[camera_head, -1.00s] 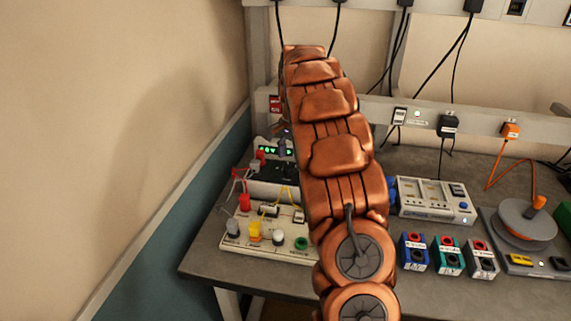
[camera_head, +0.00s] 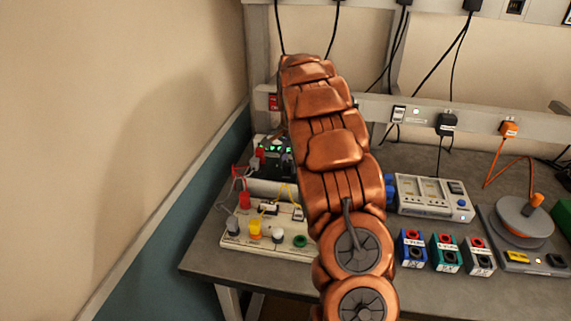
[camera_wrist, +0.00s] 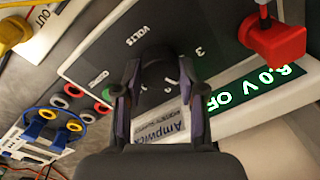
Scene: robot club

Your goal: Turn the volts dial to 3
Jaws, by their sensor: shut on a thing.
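The volts dial (camera_wrist: 157,72) is a dark round knob on the grey face of a power supply (camera_wrist: 105,45), with "VOLTS" and a "3" printed near it. Its pointer is hidden. My gripper (camera_wrist: 160,92) has one finger on each side of the dial and is shut on it. The green display (camera_wrist: 262,88) beside it reads 6.0 V and the start of "OF"; the rest is cut off. In the head view the power supply's lit display (camera_head: 276,149) shows at the bench's back left, and my copper arm hides much of it.
A red plug (camera_wrist: 275,35) stands close to the display. A white board with coloured terminals (camera_head: 265,235) lies in front of the supply.

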